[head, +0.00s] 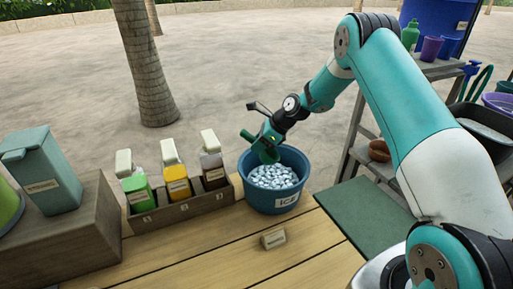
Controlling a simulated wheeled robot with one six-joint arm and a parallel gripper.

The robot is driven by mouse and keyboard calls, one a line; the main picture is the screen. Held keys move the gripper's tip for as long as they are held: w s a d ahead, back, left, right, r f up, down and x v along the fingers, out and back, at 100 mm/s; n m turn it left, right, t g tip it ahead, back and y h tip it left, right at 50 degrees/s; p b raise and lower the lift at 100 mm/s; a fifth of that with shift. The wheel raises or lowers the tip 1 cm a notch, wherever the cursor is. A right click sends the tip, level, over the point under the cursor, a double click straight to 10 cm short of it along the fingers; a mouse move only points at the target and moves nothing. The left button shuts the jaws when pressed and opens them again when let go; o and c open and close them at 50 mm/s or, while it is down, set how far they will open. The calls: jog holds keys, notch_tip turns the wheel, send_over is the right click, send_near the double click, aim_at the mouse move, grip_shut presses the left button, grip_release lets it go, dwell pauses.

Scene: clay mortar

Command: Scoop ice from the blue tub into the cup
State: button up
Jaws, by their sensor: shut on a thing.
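The blue tub (262,205), labelled ICE, stands on the wooden table and is filled with pale ice pieces (274,177). My gripper (264,138) is above the tub's back rim, shut on a green scoop (269,156). The scoop hangs at the tub's back left, low over the ice; I cannot tell whether it touches the ice or holds any. A purple cup (431,49) and a blue cup (449,47) stand on the shelf at the upper right, far from my gripper. I cannot tell which cup is meant.
A wooden rack (182,207) with green, yellow and brown cartons stands left of the tub. A teal lidded container (48,170) is further left. A small tag (273,238) lies in front of the tub. A green mat (372,215) is at right. The table's front middle is clear.

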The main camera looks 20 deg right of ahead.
aim_at(268, 149)
jog(key=shift+d+f+b, duration=0.15)
jog(key=shift+f+b, duration=0.35)
jog(key=shift+f, duration=0.1)
notch_tip(268, 149, down, 11)
jog(key=b, duration=0.9)
jog(key=shift+r, duration=0.2)
jog(key=s+d, duration=0.3)
jog(key=d, duration=0.1)
jog(key=r+p, duration=0.3)
jog(key=r, duration=0.1)
jog(key=r+p, duration=0.7)
jog(key=r, duration=0.1)
jog(key=shift+d+r, duration=0.15)
jog(key=shift+d, duration=0.1)
jog(key=r+h+p, duration=0.1)
jog(key=p, duration=0.1)
jog(key=w+a+r+g+h+p, duration=0.1)
jog(key=p, duration=0.2)
jog(key=a+r+g+h+p, duration=0.1)
jog(key=p, duration=0.1)
jog(key=shift+w+a+r+h, duration=0.15)
jog(key=shift+w+r+h, duration=0.05)
jog(key=shift+h, duration=0.1)
jog(key=shift+w+a+r+g+h+p, duration=0.2)
jog(key=shift+a+r+g+h+p, duration=0.15)
jog(key=shift+r+g+h+p, duration=0.4)
jog(key=shift+w+a+h, duration=0.1)
jog(key=shift+h, duration=0.25)
jog(key=shift+f, duration=0.1)
